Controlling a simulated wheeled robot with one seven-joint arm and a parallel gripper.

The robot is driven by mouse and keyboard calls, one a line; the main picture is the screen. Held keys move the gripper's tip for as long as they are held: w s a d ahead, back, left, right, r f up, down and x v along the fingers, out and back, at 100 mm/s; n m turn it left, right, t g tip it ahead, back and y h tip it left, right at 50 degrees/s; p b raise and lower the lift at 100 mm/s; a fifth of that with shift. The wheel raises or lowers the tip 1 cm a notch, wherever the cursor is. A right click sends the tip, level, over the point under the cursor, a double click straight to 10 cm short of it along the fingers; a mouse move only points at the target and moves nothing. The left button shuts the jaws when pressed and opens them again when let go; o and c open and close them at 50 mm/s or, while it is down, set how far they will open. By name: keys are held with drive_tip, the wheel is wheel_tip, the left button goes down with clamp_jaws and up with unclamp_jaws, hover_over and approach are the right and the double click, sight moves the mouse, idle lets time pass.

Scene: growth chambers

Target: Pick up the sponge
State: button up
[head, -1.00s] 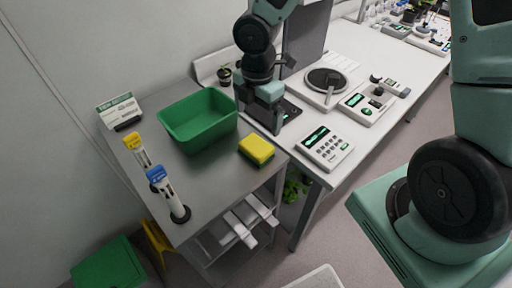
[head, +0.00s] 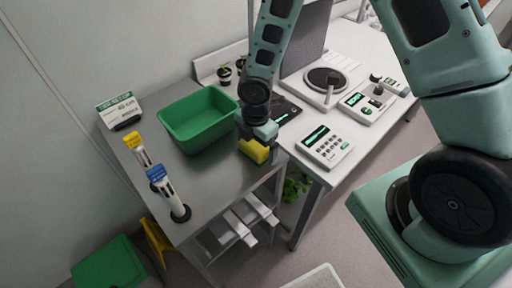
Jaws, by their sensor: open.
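The yellow sponge (head: 253,151) lies on the grey metal cart top (head: 215,187), near its right edge and just right of the green bin. My gripper (head: 256,143) is directly over the sponge, pointing down, with its fingers at or around the sponge's upper part. The gripper covers most of the sponge's darker green top. My gripper is open. Whether the fingers touch the sponge cannot be told from this view.
A green bin (head: 198,118) stands close left of my gripper. A white bench on the right holds a keypad device (head: 324,146) and a scale (head: 327,78).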

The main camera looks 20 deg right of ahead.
sight(256, 144)
drive_tip(key=c, duration=0.9)
drive_tip(key=shift+r, duration=0.1)
wheel_tip(256, 144, up, 10)
drive_tip(key=shift+f, duration=0.1)
